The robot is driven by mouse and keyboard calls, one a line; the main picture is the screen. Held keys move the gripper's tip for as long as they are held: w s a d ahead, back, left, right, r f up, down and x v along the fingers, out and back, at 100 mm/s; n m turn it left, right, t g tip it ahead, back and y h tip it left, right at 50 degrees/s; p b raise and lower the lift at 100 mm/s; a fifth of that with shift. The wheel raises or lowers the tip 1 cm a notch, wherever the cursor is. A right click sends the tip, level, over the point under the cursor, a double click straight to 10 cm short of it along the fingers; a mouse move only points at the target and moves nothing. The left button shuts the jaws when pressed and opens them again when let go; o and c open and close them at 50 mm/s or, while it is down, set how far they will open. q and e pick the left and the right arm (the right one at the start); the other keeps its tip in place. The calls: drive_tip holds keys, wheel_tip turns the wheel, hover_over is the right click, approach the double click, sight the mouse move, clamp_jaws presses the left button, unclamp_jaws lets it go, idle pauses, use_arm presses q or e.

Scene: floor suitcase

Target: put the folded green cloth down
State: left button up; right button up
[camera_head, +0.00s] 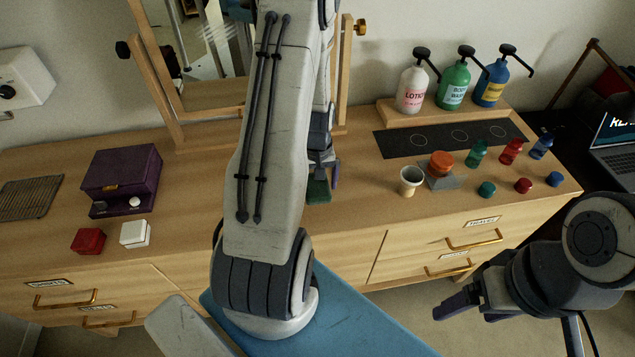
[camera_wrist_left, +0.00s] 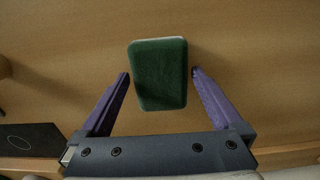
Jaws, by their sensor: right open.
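The folded green cloth (camera_wrist_left: 160,76) is a dark green rounded block with a pale far edge. In the left wrist view it sits between the purple fingertips of my left gripper (camera_wrist_left: 160,73), with a narrow gap on each side, so the gripper is open around it. In the head view the cloth (camera_head: 318,190) shows below my left gripper (camera_head: 322,176), over the middle of the wooden dresser top (camera_head: 190,230); it appears to rest there. My left arm hides part of this area. My right gripper (camera_head: 466,312) is open and empty, in front of the drawers.
A purple box (camera_head: 121,180), red box (camera_head: 89,241) and white box (camera_head: 135,233) stand left. Pump bottles (camera_head: 453,85), small bottles, caps and a cream cup (camera_head: 411,180) stand right. A mirror stand (camera_head: 160,80) is behind. A blue surface (camera_head: 350,315) lies in front.

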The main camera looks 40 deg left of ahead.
sight(317, 186)
use_arm(q)
drive_tip(key=shift+r, duration=0.2)
wheel_tip(317, 186, up, 12)
drive_tip(key=b, duration=0.1)
drive_tip(key=s+d+r+m, duration=0.25)
drive_tip(key=d+m, duration=0.25)
drive_tip(key=d, duration=0.6)
drive_tip(key=s+d+r+m, duration=0.1)
drive_tip(key=d+r+m, duration=0.25)
drive_tip(key=d, duration=0.65)
drive_tip(key=s+d+r+m+h, duration=0.1)
drive_tip(key=s+d+r+m, duration=0.1)
drive_tip(key=s+d+m, duration=0.7)
drive_tip(key=s, duration=0.3)
drive_tip(key=shift+s+d, duration=0.3)
drive_tip(key=shift+d, duration=0.1)
use_arm(e)
drive_tip(key=shift+f, duration=0.5)
drive_tip(key=o, duration=0.3)
